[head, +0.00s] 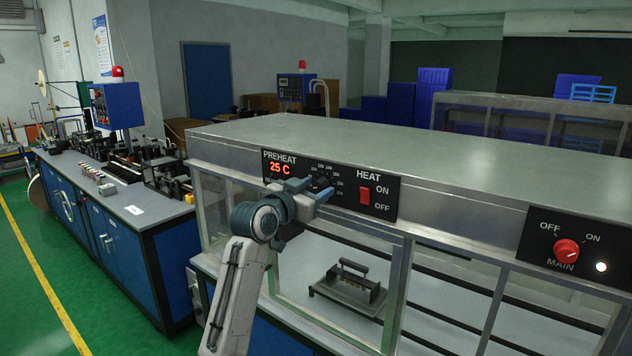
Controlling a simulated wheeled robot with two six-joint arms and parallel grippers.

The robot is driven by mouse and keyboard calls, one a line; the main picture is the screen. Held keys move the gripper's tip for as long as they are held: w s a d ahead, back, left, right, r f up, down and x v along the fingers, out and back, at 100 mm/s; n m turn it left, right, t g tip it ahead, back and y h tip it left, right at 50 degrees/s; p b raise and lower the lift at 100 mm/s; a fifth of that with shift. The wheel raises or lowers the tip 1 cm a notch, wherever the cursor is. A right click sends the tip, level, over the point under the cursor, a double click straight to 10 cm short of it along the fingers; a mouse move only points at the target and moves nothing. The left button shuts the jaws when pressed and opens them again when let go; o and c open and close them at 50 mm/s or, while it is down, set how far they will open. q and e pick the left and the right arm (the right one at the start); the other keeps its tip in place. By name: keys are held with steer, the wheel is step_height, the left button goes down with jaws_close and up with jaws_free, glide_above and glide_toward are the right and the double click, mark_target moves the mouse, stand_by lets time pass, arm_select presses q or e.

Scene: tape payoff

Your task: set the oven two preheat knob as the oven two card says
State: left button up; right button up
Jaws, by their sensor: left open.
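The black preheat panel (345,167) is on the upper front of the metal oven housing. A dial scale (324,169) with small numbers shows to the right of the display. The preheat knob is mostly or wholly hidden behind my left gripper (311,190). The left gripper is open, its two blue-grey fingers in front of the dial; I cannot tell whether they touch the knob. No oven two card is readable in this view. My right gripper is not in view.
A red heat switch (365,195) sits right of the dial, marked ON and OFF. A red main knob (566,249) and a lit white lamp (601,267) are farther right. A metal block with a handle (348,287) lies behind the glass. A blue workbench (125,245) stands left.

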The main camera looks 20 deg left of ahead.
arm_select(q)
steer(key=shift+w+d, duration=0.15)
steer(key=shift+w, duration=0.3)
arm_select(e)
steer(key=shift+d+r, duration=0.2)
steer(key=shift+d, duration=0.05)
arm_select(q)
steer(key=shift+c, duration=0.2)
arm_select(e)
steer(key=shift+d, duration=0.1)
arm_select(q)
steer(key=c, duration=0.9)
steer(key=shift+f, duration=0.1)
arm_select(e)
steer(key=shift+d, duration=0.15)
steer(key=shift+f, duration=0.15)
